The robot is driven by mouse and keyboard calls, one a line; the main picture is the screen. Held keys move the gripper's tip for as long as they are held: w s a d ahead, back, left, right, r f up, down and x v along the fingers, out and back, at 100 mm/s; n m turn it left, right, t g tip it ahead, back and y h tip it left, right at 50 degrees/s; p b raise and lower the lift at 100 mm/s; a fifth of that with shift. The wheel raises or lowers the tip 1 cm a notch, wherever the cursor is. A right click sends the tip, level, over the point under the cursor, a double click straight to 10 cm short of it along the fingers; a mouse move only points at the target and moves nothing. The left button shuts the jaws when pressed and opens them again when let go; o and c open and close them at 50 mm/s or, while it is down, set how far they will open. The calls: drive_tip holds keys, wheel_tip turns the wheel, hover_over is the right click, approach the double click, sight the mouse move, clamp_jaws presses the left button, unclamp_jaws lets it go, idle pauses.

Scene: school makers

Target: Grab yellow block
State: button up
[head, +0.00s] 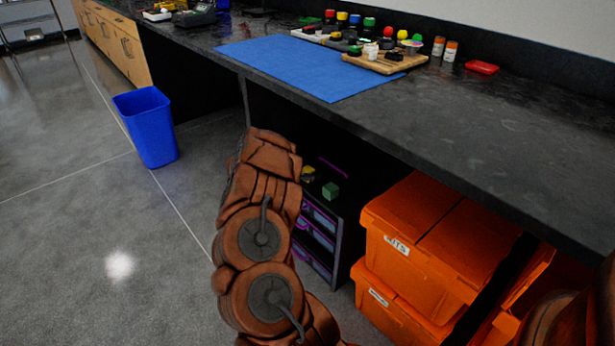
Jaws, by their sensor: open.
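A small yellow block (308,172) shows in the head view on top of a low black drawer unit under the counter. It is small, and part of it looks dark. A green block (330,190) lies just to its right and nearer. My brown arm rises just left of the blocks and covers the left part of the unit's top. I cannot make out my gripper or its fingers.
The drawer unit (345,240) stands under the dark counter (450,110), whose edge overhangs it. Orange crates (430,245) are stacked to its right. A blue bin (146,127) stands on the floor at left. The counter holds a blue mat (310,68) and a wooden tray (385,63).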

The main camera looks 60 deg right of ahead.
drive_tip(key=shift+x, duration=0.9)
drive_tip(key=c, duration=1.1)
